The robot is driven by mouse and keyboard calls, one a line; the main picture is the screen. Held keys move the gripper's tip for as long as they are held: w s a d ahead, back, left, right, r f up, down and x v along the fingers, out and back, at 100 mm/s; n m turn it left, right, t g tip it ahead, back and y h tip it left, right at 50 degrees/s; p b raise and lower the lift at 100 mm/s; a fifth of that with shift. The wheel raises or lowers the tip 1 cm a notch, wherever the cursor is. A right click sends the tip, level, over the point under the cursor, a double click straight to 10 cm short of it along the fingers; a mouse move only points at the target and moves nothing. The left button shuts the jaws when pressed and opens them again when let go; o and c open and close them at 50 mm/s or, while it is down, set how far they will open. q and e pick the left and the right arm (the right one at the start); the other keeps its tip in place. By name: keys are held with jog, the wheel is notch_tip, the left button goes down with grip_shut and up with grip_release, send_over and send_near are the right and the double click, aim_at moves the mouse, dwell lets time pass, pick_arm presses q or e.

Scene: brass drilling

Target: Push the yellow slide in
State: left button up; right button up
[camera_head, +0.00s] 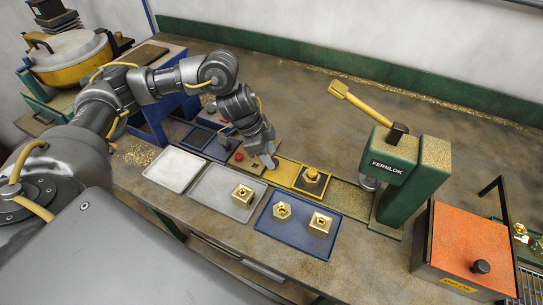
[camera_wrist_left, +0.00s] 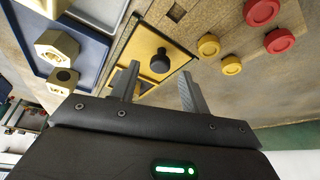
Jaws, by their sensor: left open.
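The yellow slide (camera_head: 284,173) lies on the bench left of the green press (camera_head: 412,175), on the track leading to it. A dark pad at its right end carries a brass piece (camera_head: 311,176). My left gripper (camera_head: 267,158) is low at the slide's left end. In the left wrist view, its open fingers (camera_wrist_left: 158,72) point at the yellow plate (camera_wrist_left: 142,48) with a black knob (camera_wrist_left: 160,61) just beyond and between the fingertips. I cannot tell if the fingers touch the plate. My right gripper is not in view.
Grey trays (camera_head: 175,168) and a blue tray (camera_head: 275,242) with brass nuts lie along the front. A yellow lever (camera_head: 360,103) rises above the press. An orange-topped box (camera_head: 466,247) stands at right. The bench behind is clear. Red and yellow round caps (camera_wrist_left: 231,65) show in the wrist view.

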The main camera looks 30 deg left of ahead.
pick_arm(q)
jog(key=shift+x, duration=1.05)
grip_shut()
